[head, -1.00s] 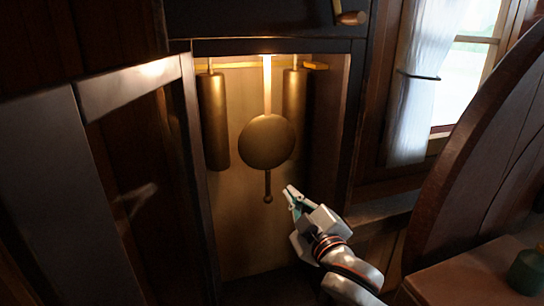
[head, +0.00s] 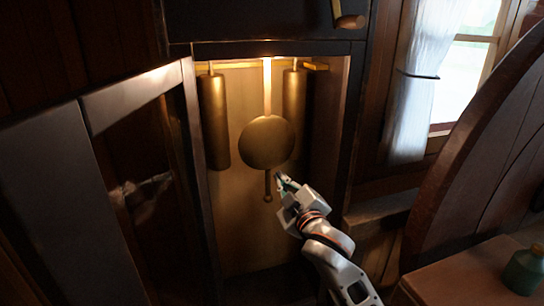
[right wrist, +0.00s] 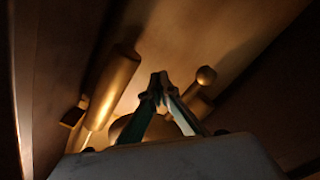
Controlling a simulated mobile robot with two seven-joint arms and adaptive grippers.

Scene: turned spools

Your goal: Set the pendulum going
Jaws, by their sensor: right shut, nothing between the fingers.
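The pendulum is a round brass bob (head: 267,142) on a flat rod (head: 267,85), with a short stem and small ball (head: 268,198) below. It hangs upright between two brass weights. My right gripper (head: 282,178) is shut and empty, its fingertips at the lower right edge of the bob, close to the stem. Whether it touches the pendulum I cannot tell. In the right wrist view the shut fingers (right wrist: 159,82) stand in front of the bob (right wrist: 122,127), which they partly hide, and the stem's ball (right wrist: 206,75) shows to their right. My left gripper is not in view.
The left weight (head: 214,120) and right weight (head: 293,112) hang close beside the bob. The case's glazed door (head: 135,95) stands open at the left. A dark curved wooden piece (head: 470,150) and a ledge with a green bottle (head: 525,270) are at the right.

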